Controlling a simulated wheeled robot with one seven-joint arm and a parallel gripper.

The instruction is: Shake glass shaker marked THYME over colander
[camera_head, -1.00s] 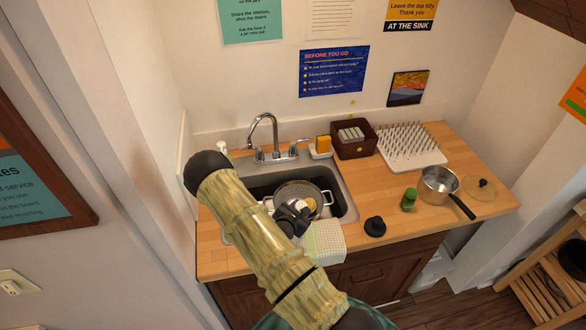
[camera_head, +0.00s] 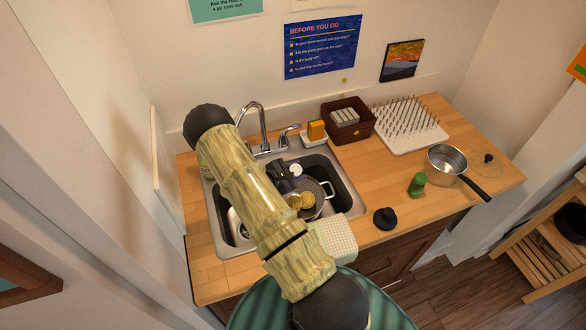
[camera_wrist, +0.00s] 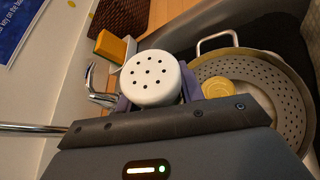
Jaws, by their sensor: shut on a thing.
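A shaker with a white perforated cap (camera_wrist: 151,78) is in my gripper (camera_wrist: 158,105); its body is mostly hidden and no label is readable. The cap also shows in the head view (camera_head: 296,169). My gripper (camera_head: 284,178) is shut on the shaker above the left rear part of the colander (camera_head: 327,206). The colander sits in the sink and also shows behind the gripper in the wrist view (camera_wrist: 287,104). Round yellowish pieces (camera_head: 307,200) lie in it. The shaker's exact height and tilt are hard to tell.
The faucet (camera_head: 262,125) stands behind the sink, beside a sponge (camera_head: 316,130). A basket (camera_head: 347,121), drying rack (camera_head: 410,130), green-capped jar (camera_head: 417,184), black lid-like object (camera_head: 385,218) and pot (camera_head: 446,161) are on the right counter. A checked cloth (camera_head: 335,238) hangs at the front.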

